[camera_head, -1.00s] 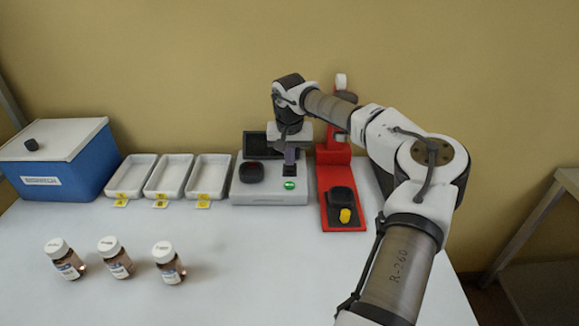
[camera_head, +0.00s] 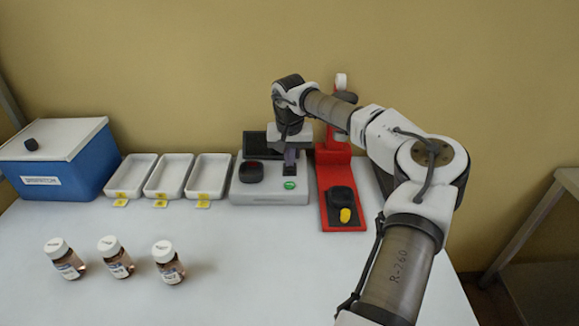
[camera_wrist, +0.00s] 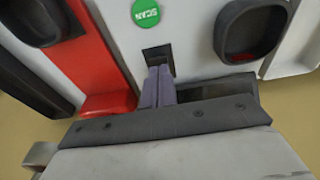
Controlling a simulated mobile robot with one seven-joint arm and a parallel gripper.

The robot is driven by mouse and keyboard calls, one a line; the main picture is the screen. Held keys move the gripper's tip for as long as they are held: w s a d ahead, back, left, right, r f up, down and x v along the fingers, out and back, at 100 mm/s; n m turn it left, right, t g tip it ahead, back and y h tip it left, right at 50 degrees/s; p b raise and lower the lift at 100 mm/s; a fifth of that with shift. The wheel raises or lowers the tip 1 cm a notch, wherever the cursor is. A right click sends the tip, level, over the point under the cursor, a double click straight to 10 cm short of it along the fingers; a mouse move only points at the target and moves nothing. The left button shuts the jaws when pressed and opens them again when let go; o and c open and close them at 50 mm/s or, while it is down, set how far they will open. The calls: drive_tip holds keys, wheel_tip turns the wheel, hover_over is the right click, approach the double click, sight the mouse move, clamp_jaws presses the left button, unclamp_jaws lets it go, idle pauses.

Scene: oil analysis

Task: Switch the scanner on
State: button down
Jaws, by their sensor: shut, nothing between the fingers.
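The scanner (camera_head: 270,197) is a light grey box with a dark screen (camera_head: 255,145) at its back, a black well (camera_head: 251,171) and a round green button (camera_head: 289,184) on top. In the wrist view the green button (camera_wrist: 145,13) reads SCAN upside down. A small black switch (camera_wrist: 157,53) sits beside it in the scanner's top. My gripper (camera_head: 290,167) is shut and empty, pointing down over the scanner behind the green button. In the wrist view its fingertips (camera_wrist: 160,72) are at the switch's edge and hide part of it; I cannot tell whether they touch.
A red stand (camera_head: 330,182) with a black and yellow part is close on the scanner's right. Three white trays (camera_head: 168,178) with yellow tags and a blue box (camera_head: 62,172) stand to the left. Three brown bottles (camera_head: 168,262) stand in front. The table's front middle is clear.

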sight(290, 169)
drive_tip(key=shift+f, duration=0.7)
idle(0.3)
drive_tip(key=shift+r+p, duration=2.55)
drive_tip(key=shift+r, duration=1.05)
drive_tip(key=shift+f, duration=0.1)
